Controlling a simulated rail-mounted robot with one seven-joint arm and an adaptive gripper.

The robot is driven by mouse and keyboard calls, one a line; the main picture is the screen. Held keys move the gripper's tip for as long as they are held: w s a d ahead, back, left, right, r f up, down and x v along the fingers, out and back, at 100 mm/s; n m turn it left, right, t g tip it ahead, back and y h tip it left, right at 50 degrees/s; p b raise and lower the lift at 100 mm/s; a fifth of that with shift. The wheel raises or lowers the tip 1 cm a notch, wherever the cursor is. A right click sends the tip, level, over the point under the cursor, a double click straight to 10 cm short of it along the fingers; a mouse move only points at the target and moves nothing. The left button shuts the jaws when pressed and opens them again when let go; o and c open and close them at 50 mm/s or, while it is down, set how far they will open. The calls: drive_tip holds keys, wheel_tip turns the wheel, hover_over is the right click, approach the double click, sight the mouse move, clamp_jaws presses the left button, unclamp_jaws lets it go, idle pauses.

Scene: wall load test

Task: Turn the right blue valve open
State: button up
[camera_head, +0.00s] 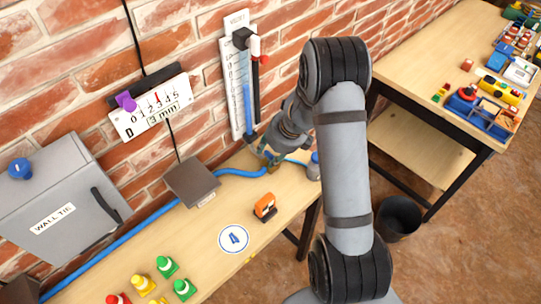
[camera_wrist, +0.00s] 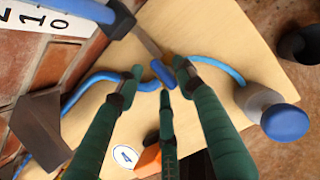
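A small blue valve handle (camera_wrist: 162,72) shows in the wrist view, in line with the blue hose near the table's far edge. My gripper (camera_wrist: 160,80) has three green-padded fingers spread around this handle, with visible gaps between fingertips and handle. In the head view my gripper (camera_head: 270,157) is over the hose at the table's right end, and the handle there is mostly hidden by it. The blue hose (camera_wrist: 213,65) runs on right to a grey cylinder with a blue cap (camera_wrist: 285,122); it also shows in the head view (camera_head: 314,166).
A scale board (camera_head: 236,80) with a blue column hangs on the brick wall just behind my gripper. A dark box (camera_head: 191,181) and an orange device (camera_head: 265,206) stand left and in front. A black bin (camera_head: 398,217) is on the floor at right.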

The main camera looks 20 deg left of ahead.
drive_tip(key=shift+a+f, duration=0.1)
drive_tip(key=shift+f, duration=0.2)
drive_tip(key=shift+c, duration=0.4)
clamp_jaws()
